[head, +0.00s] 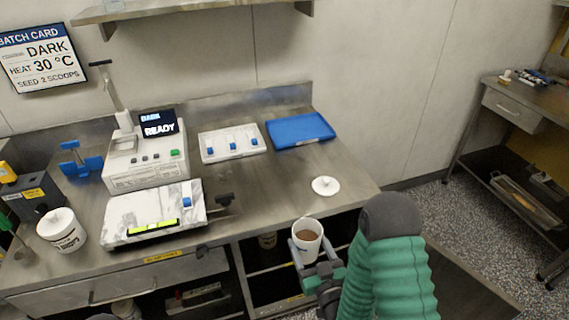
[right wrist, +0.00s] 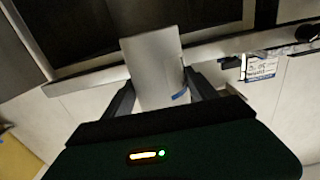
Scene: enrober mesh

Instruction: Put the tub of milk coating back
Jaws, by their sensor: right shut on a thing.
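My right gripper (head: 317,264) is shut on a white open tub (head: 304,230) with brown contents, in front of the counter's front edge. The tub is roughly upright. In the right wrist view the tub (right wrist: 152,62) sits between the two fingers (right wrist: 160,98), and a small blue mark shows on its side. I cannot read a label on it. A round white lid (head: 325,186) with a knob lies on the counter, near its right end. My left gripper is not in view.
The counter (head: 262,188) holds a white machine (head: 145,158) whose screen reads "DARK READY", a marbled slab (head: 150,210), a white tray with blue pieces (head: 232,143) and a blue tray (head: 300,130). Below are a drawer and an open shelf (head: 268,262). Counter around the lid is clear.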

